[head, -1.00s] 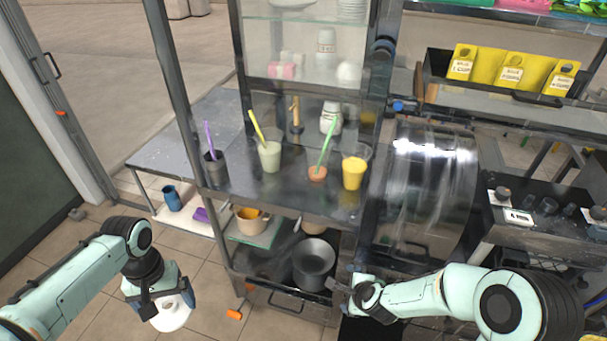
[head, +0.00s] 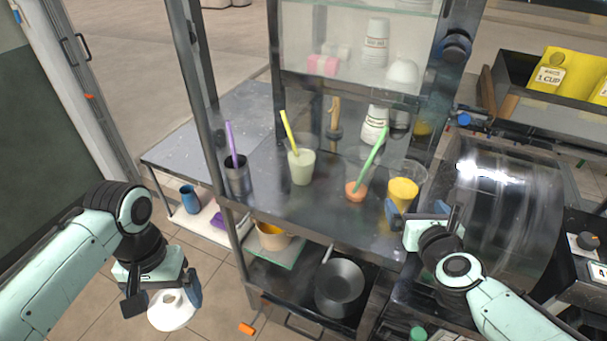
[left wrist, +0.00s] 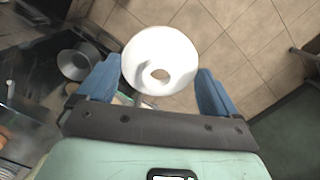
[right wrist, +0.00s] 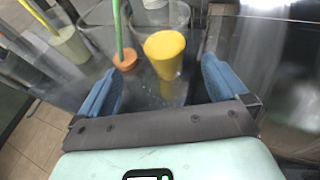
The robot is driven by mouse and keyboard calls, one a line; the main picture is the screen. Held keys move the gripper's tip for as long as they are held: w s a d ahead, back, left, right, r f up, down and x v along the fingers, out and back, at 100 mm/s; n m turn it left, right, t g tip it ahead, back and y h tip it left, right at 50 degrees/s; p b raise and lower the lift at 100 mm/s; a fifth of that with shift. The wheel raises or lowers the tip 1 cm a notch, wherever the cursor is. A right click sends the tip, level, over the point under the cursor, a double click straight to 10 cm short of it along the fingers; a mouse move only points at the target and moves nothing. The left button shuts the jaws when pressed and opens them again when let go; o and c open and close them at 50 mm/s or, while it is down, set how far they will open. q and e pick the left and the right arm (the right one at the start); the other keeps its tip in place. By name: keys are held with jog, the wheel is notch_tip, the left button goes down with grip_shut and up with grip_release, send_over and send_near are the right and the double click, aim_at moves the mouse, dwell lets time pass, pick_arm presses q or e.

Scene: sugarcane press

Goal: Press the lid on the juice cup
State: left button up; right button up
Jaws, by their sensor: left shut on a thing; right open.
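A clear cup of yellow juice (head: 402,193) stands upright near the front right of the metal shelf. My right gripper (head: 428,217) is open just in front of it. In the right wrist view the yellow juice (right wrist: 165,48) shows ahead between the open fingers (right wrist: 158,80), apart from both. My left gripper (head: 163,298) is shut on a white round lid (head: 173,311), held low over the floor at the left, away from the shelf. In the left wrist view the lid (left wrist: 160,62) shows a hole in its middle, between the blue fingers (left wrist: 155,88).
Cups with a green straw (head: 357,188), a yellow straw (head: 301,166) and a purple straw (head: 237,177) stand left of the juice. A shiny metal drum (head: 510,215) is at the right.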

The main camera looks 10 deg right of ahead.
aim_at(406, 194)
jog(key=shift+x, duration=3.25)
jog(key=shift+w+f, duration=0.1)
jog(key=shift+f, duration=0.05)
jog(key=x, duration=0.5)
jog(key=shift+d, duration=0.35)
jog(key=c, duration=1.1)
